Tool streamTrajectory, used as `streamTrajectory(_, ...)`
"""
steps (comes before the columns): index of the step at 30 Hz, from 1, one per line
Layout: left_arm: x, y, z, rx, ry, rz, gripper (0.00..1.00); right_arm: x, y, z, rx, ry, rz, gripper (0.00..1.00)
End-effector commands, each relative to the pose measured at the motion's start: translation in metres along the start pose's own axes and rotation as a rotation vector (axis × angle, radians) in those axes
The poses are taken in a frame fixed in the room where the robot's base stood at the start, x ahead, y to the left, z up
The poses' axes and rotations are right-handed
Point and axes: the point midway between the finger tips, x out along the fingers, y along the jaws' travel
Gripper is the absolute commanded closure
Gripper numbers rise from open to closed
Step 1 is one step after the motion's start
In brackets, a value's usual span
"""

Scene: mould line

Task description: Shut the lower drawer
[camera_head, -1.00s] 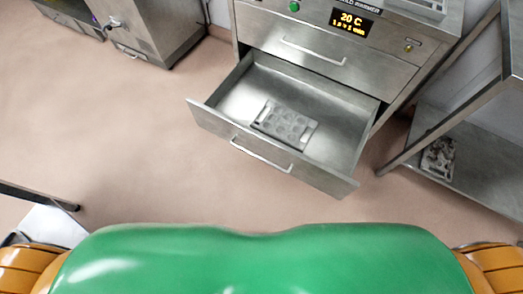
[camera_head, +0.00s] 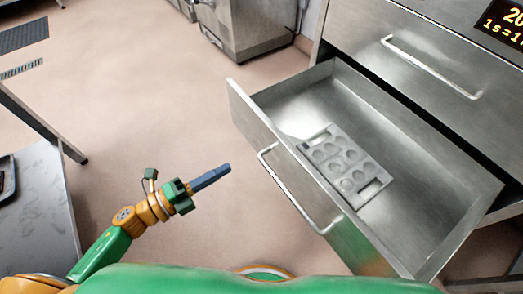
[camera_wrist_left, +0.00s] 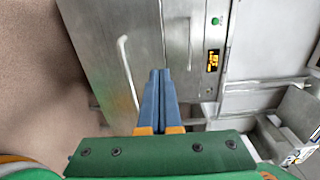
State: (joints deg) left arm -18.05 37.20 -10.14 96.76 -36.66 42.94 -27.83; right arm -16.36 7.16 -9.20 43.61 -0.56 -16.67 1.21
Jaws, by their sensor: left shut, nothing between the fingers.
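The lower drawer (camera_head: 252,112) of the steel cabinet stands pulled out in the head view, with a bar handle (camera_head: 298,190) on its front. A grey mould tray (camera_head: 343,165) with round hollows lies inside it. My left gripper (camera_head: 226,169) is shut and empty, to the left of the drawer front and apart from it. In the left wrist view the shut blue fingers (camera_wrist_left: 160,75) point toward the cabinet, with a steel front and its handle (camera_wrist_left: 128,70) to their left. My right gripper is not in view.
The upper drawer (camera_head: 410,50) is shut, with a lit display (camera_head: 505,22) above it at the right. A table (camera_head: 45,190) stands at the left edge. Another steel unit (camera_head: 250,25) is at the back. The floor (camera_head: 150,100) between them is clear.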

Motion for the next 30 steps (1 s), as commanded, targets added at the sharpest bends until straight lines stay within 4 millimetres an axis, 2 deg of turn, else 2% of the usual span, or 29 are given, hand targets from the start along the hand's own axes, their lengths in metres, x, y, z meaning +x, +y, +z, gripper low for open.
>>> streamTrajectory(4,0.022,-0.005,0.001,0.000,0.000,-0.006,1.00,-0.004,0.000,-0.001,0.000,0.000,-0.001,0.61)
streamTrajectory(12,0.082,-0.005,0.002,-0.004,-0.004,-0.005,1.00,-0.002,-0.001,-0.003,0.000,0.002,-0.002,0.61)
streamTrajectory(18,0.119,-0.004,0.002,-0.006,-0.005,-0.004,1.00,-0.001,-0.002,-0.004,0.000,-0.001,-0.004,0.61)
streamTrajectory(24,0.136,-0.004,0.002,-0.007,-0.005,-0.002,1.00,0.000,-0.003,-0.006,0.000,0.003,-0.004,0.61)
streamTrajectory(30,0.137,-0.004,0.002,-0.007,-0.006,-0.001,1.00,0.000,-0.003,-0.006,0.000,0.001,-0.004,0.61)
